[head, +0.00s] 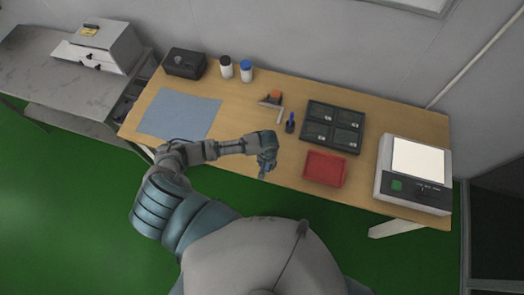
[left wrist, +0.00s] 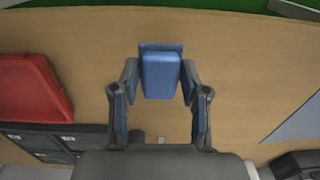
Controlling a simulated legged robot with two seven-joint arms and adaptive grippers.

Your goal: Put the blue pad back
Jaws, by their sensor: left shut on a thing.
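The blue pad (left wrist: 161,76) is a small blue block between my fingertips in the left wrist view. My left gripper (head: 266,166) is shut on it, with one finger on each side. In the head view the gripper hangs near the front edge of the wooden table, left of the red tray (head: 325,168), and the pad is mostly hidden by the fingers. Behind it stands a dark tray with compartments (head: 333,126). A small blue-and-black item (head: 290,122) stands left of that tray. My right gripper is not in view.
A light blue mat (head: 180,114) lies on the table (head: 230,113) at the left. A black box (head: 185,63), two bottles (head: 246,71) and an orange-and-white item (head: 271,98) stand farther back. A white device with a screen (head: 414,174) fills the right end.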

